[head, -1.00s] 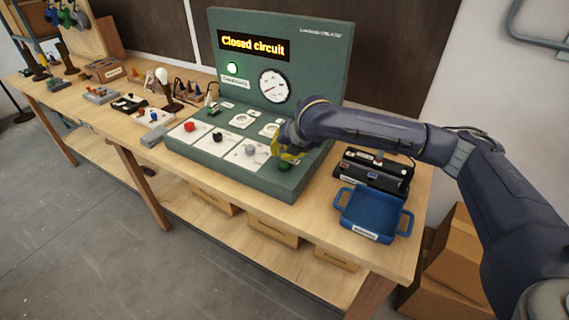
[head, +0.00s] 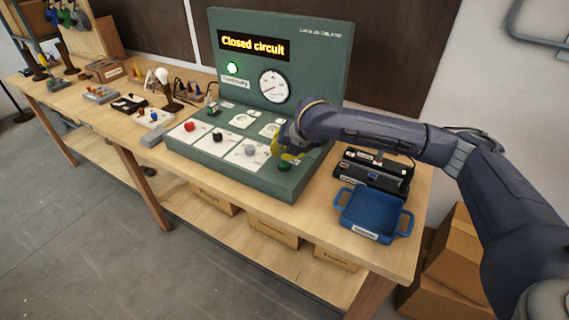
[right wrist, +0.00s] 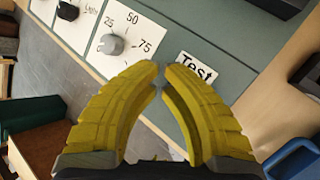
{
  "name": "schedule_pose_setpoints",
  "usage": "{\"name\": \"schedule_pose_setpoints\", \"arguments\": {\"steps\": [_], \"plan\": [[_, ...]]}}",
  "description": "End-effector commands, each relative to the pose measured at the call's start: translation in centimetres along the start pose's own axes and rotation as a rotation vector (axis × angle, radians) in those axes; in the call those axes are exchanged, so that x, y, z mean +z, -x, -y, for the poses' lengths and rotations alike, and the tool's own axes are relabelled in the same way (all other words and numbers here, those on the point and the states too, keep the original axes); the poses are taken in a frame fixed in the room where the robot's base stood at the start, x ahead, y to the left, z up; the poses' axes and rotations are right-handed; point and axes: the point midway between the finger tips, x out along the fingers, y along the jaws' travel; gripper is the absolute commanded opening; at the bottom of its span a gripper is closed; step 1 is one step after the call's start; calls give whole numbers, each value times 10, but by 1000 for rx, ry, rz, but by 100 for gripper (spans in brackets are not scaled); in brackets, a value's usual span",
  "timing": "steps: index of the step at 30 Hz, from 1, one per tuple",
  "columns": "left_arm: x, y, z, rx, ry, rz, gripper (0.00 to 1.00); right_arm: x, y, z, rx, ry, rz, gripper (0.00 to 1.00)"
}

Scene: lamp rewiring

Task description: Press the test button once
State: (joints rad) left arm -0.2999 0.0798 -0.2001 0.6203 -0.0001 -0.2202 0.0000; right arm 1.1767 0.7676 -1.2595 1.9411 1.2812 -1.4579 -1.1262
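The green test button (head: 284,167) sits at the right end of the sloped front of the green test console (head: 232,168). In the right wrist view a white "Test" label (right wrist: 197,68) shows just beyond my fingertips, and the button itself is hidden. My right gripper (head: 287,156) is just above the button in the head view; I cannot tell whether it touches. In the right wrist view its yellow fingers (right wrist: 162,70) are curved together with only a thin gap at the tips, holding nothing. The console's display (head: 254,45) reads "Closed circuit" and a lamp (head: 232,68) glows. My left gripper is out of view.
A grey knob (head: 249,150), a black knob (head: 217,137) and a red knob (head: 190,126) stand on the console's white plates. A blue tray (head: 371,214) and a black box (head: 372,172) are right of it on the wooden bench (head: 318,222). Several small parts lie farther left.

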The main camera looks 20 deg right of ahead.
Motion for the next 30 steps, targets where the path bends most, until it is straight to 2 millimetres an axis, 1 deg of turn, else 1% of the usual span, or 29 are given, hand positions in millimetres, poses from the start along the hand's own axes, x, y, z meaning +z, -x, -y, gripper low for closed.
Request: {"name": "schedule_pose_setpoints", "arguments": {"steps": [8, 30], "plan": [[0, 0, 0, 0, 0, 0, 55, -3, -6, 3, 0, 0, 0, 0], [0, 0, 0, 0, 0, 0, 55, -4, -8, 4, 0, 0, 0, 0]]}}
